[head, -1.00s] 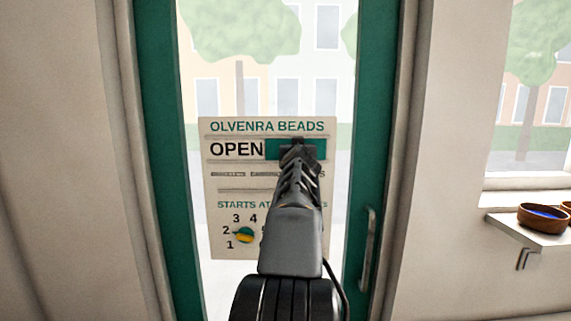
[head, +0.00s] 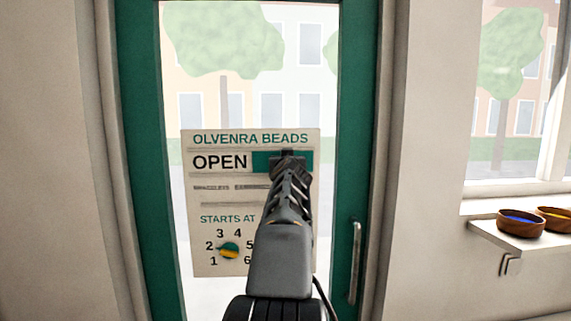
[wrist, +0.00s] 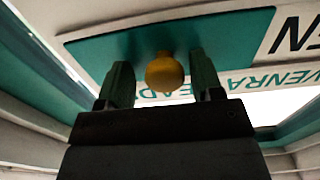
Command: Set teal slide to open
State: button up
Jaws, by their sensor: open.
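The teal slide (head: 262,161) sits at the right end of its row on the cream sign (head: 200,262). The word OPEN (head: 219,162) is uncovered to its left. My gripper (head: 288,156) is in front of the slide and hides part of it. In the wrist view the slide (wrist: 100,57) has a round yellow knob (wrist: 165,73). The two fingers of my gripper (wrist: 162,82) stand apart, one on each side of the knob. I see gaps between the knob and the fingers.
The sign is on the glass of a teal-framed door (head: 355,100) with a vertical handle (head: 354,262) at right. A lower row and a teal-and-yellow dial (head: 229,250) share the sign. A shelf (head: 490,236) with bowls (head: 521,223) is at far right.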

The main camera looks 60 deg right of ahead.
jog(key=b+v, duration=0.4)
jog(key=v, duration=1)
jog(key=shift+b, duration=0.3)
jog(key=shift+w, duration=0.1)
